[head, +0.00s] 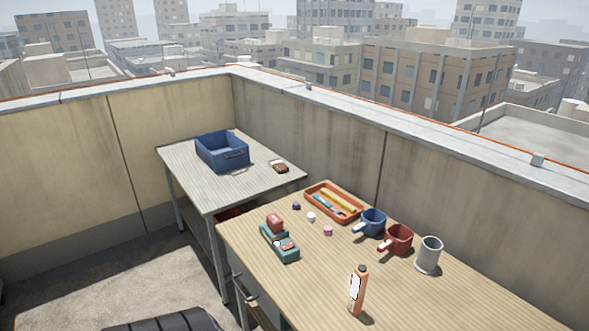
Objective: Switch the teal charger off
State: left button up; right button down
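The teal charger (268,239) lies near the left edge of the nearer wooden table (420,293). Neither of my grippers is in the head view, and nothing touches the charger.
An orange tray (308,189) holding long items, a blue mug (373,222), a red mug (399,239), a grey cylinder (429,256), an orange bottle (361,292) and small knobs share the table. A blue bin (209,155) stands on the farther table (187,174). Bare wood lies right of the charger.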

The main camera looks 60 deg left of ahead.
aim_at(290, 245)
jog(key=u, duration=1.95)
jog(key=i+j, duration=0.1)
